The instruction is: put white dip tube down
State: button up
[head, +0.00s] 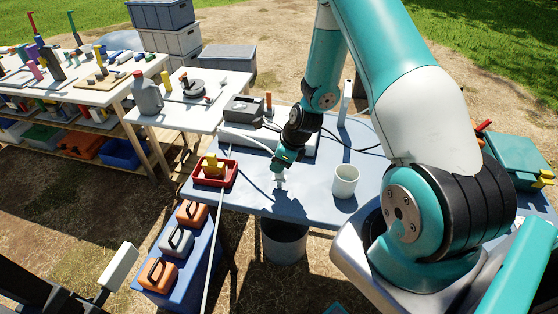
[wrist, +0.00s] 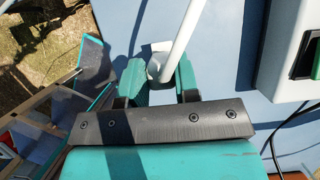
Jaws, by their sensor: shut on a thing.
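My gripper (head: 281,170) is over the blue-grey table (head: 310,185), pointing down. In the wrist view my gripper (wrist: 160,80) has its teal fingers closed on the white dip tube (wrist: 180,38), at a white block-like end. From there the tube slants up and out of the wrist view. In the head view the white dip tube (head: 247,139) runs from my gripper toward the upper left, and a white piece shows below the fingers. I cannot tell whether it touches the table.
A white cup (head: 345,181) stands right of my gripper. A red tray (head: 214,171) with a yellow item is to the left. A white box (wrist: 290,50) lies right in the wrist view. A bucket (head: 284,241) is below the table's front edge. Bare tabletop shows between tray and cup.

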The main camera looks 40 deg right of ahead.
jog(key=o, duration=0.9)
jog(key=v, duration=1.3)
jog(key=s+a+r+n+g+y, duration=0.1)
jog(key=s+a+r+n, duration=0.1)
jog(key=a+r+n, duration=0.4)
jog(key=s+a+r+n, duration=0.1)
jog(key=a+r+n, duration=0.3)
jog(key=a+n, duration=0.5)
jog(key=s+a+r+n, duration=0.2)
jog(key=s+a+n, duration=0.1)
jog(key=s+n, duration=0.2)
jog(key=s+a+r+n+g, duration=0.1)
jog(key=s+a+r+n, duration=0.2)
jog(key=n, duration=0.5)
jog(key=s+a+r+n+g, duration=0.1)
jog(key=s+a+r+n, duration=0.2)
jog(key=s+n, duration=0.4)
jog(key=shift+s+a+r+n, duration=0.2)
jog(key=shift+a+n, duration=0.1)
jog(key=shift+a, duration=0.35)
